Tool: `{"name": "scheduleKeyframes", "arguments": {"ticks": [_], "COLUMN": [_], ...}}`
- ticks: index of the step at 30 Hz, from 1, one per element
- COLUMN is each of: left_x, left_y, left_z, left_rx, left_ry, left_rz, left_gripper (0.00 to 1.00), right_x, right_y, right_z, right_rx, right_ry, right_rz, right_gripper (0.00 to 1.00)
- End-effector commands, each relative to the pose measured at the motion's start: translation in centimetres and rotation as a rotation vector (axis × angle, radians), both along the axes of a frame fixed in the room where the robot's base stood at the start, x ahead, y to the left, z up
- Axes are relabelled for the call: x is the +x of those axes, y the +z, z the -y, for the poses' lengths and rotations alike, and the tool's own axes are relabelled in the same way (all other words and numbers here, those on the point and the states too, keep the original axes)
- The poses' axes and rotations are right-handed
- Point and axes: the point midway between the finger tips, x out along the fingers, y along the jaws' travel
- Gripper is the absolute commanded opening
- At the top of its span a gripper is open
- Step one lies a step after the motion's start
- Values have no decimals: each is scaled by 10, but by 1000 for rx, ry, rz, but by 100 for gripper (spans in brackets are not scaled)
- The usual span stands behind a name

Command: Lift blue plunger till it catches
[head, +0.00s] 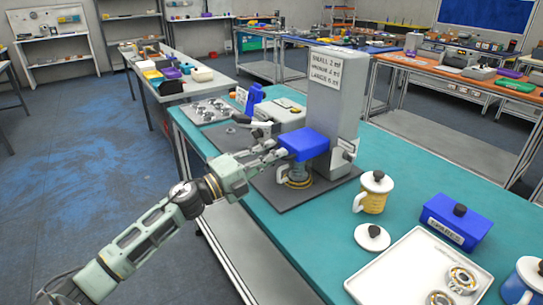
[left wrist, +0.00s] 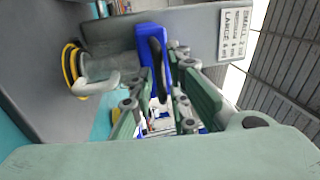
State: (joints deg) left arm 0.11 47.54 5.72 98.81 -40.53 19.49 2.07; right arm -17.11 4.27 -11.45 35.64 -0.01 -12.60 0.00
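The blue plunger (head: 304,144) is a blue block sticking out from the front of a tall grey dispenser (head: 336,98) with a size label. In the left wrist view the blue plunger (left wrist: 153,50) has a dark bar on it. My left gripper (head: 268,157) is at the plunger's left side. In the left wrist view its two fingers (left wrist: 160,105) stand apart with the plunger's dark bar between them; I see no clear grip. A glass-like mug (head: 295,181) with yellow bands stands below the plunger. My right gripper is not in view.
The dispenser stands on a dark mat on a teal table. A yellow mug (head: 374,193), a loose lid (head: 372,237), a blue labelled box (head: 456,221) and a white tray (head: 400,272) are to the right. A metal plate (head: 207,111) lies behind left.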

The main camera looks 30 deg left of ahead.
Motion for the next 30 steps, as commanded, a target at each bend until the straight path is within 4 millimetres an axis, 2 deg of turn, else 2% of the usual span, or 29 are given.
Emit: {"name": "scheduleKeyframes", "arguments": {"ticks": [1,4,20,25,30], "left_x": [0,0,0,0,0], "left_y": [0,0,0,15,46], "left_z": [0,0,0,0,0], "left_rx": [0,0,0,1,3], "left_ry": [0,0,0,-1,0], "left_rz": [0,0,-1,0,2], "left_gripper": [8,0,0,0,0], "right_x": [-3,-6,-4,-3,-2], "right_y": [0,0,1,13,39], "right_z": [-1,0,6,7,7], "right_rx": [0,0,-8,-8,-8], "right_ry": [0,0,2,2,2], "right_rz": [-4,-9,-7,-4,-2], "right_gripper": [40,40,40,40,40]}}
